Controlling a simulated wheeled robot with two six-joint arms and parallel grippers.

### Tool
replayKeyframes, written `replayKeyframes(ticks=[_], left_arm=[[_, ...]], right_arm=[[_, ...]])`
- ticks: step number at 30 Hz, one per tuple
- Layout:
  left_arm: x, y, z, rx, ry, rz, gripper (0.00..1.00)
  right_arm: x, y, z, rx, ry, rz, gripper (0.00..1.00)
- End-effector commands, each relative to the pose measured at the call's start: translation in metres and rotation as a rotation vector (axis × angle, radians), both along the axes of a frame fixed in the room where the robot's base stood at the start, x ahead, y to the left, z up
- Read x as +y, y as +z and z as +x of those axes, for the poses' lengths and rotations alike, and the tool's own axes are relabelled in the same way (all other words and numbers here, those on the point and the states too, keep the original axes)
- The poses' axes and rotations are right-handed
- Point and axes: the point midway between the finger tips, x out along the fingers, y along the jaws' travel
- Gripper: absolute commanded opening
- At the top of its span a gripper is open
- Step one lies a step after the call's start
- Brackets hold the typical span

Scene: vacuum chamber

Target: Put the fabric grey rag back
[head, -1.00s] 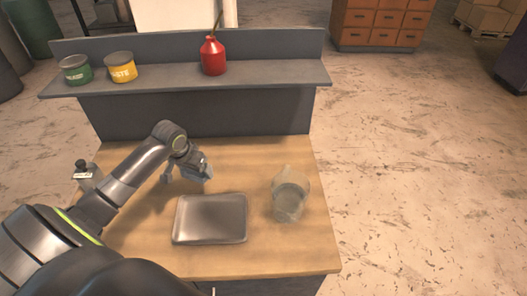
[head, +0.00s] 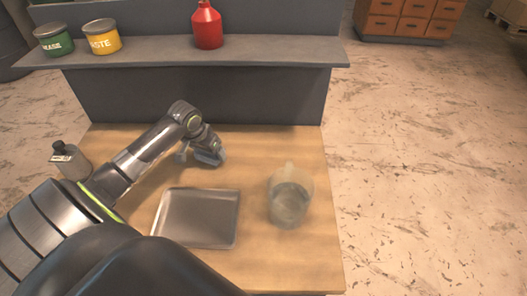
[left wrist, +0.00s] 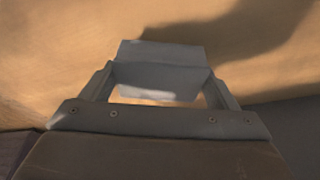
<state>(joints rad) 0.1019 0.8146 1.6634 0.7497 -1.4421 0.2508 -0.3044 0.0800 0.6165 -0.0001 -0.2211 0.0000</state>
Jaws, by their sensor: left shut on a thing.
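My left gripper (head: 203,154) is over the wooden bench top, beyond the metal tray. It is shut on the grey rag (head: 212,159), of which only a small part shows in the head view. My right gripper is not in view.
A shallow metal tray (head: 198,218) and a clear jug (head: 290,198) stand on the bench (head: 262,262). A dark-capped bottle (head: 70,160) is at the left. A raised shelf (head: 150,54) holds a green tin (head: 53,39), a yellow tin (head: 102,37) and a red can (head: 207,26).

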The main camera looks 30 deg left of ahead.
Motion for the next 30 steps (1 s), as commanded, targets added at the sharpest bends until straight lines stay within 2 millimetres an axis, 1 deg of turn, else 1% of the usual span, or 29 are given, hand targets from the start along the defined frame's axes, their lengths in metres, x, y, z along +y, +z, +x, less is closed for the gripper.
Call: replayKeyframes(ticks=[4,15,18,21,24,28,30], left_arm=[[-0.017,0.003,0.022,-0.004,-0.001,-0.007,0.60],[-0.075,0.004,0.099,-0.001,-0.001,-0.008,0.60],[-0.087,0.004,0.118,-0.001,-0.001,-0.005,0.60],[-0.096,0.002,0.131,0.002,-0.001,-0.003,0.60],[-0.102,0.001,0.139,0.000,-0.001,-0.002,0.60],[-0.105,-0.001,0.143,0.002,0.000,-0.001,0.60],[-0.105,-0.007,0.143,0.003,-0.001,-0.002,0.60]], right_arm=[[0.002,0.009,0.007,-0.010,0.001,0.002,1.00],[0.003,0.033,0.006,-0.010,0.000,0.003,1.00],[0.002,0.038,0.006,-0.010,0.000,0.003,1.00],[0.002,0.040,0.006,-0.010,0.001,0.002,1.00],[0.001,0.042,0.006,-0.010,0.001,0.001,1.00],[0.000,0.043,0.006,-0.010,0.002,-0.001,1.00],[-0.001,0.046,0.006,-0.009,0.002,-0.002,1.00]])
